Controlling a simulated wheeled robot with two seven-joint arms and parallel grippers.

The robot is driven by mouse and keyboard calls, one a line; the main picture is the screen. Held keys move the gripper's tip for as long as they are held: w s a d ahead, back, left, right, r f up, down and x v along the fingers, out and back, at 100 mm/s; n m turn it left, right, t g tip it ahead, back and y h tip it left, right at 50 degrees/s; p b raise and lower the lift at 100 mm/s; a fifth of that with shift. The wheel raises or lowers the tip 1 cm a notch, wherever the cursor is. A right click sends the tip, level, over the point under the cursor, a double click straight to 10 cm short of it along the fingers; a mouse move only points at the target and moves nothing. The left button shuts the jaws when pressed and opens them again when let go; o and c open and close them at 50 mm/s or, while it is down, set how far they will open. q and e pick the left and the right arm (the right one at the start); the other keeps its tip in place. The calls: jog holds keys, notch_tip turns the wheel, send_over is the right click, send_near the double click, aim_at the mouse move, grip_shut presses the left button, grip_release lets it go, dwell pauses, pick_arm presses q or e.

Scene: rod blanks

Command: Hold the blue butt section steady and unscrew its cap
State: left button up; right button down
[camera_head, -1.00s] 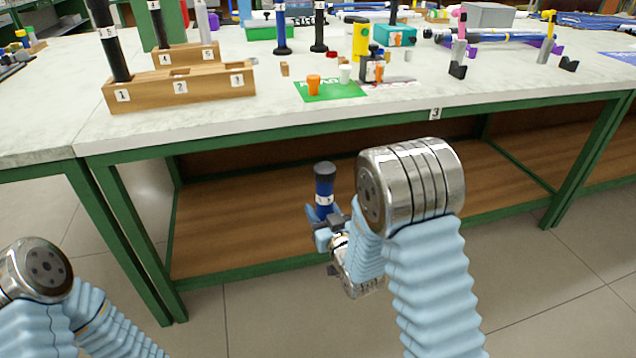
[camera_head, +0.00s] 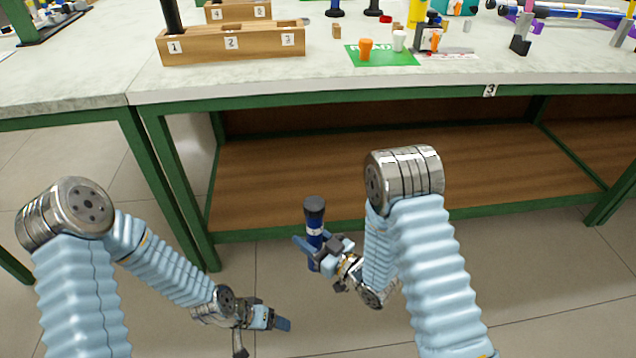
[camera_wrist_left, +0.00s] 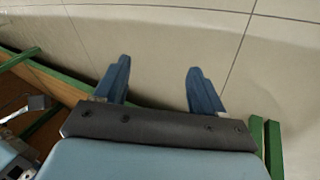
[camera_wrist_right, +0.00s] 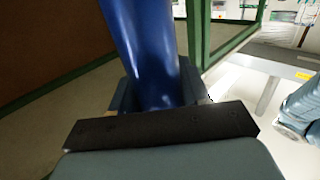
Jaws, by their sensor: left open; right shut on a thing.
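The blue butt section (camera_head: 315,240) stands upright in the head view, with a dark cap (camera_head: 314,205) on its top end and a white label below the cap. My right gripper (camera_head: 313,248) is shut on its blue body and holds it in the air in front of the bench. The blue body also fills the middle of the right wrist view (camera_wrist_right: 145,50), between the fingers. My left gripper (camera_head: 284,324) is below and left of the section, apart from it. In the left wrist view its fingers (camera_wrist_left: 158,88) are spread and empty, with floor behind them.
The bench (camera_head: 330,88) with green legs and a brown lower shelf (camera_head: 300,180) lies beyond the arms. On it are a numbered wooden block (camera_head: 200,45), a green mat (camera_head: 350,58) and orange and white caps. The space between my grippers is free.

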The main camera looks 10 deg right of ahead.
pick_arm(q)
jog(key=w+d+r+m+t, duration=0.1)
jog(key=w+d+r+m, duration=0.1)
jog(key=w+r+m, duration=0.8)
jog(key=w+d+r+m+t, duration=0.1)
jog(key=w+d+r+m, duration=0.2)
jog(key=w+r+m, duration=0.8)
notch_tip(320, 180, up, 17)
jog(key=m+g+y, duration=0.3)
jog(key=m+y, duration=0.2)
jog(key=m, duration=1.2)
send_over(317, 201)
jog(key=shift+w, duration=0.15)
jog(key=shift+s+y, duration=0.2)
jog(key=shift+y, duration=0.1)
notch_tip(317, 201, down, 8)
jog(key=shift+r, duration=0.2)
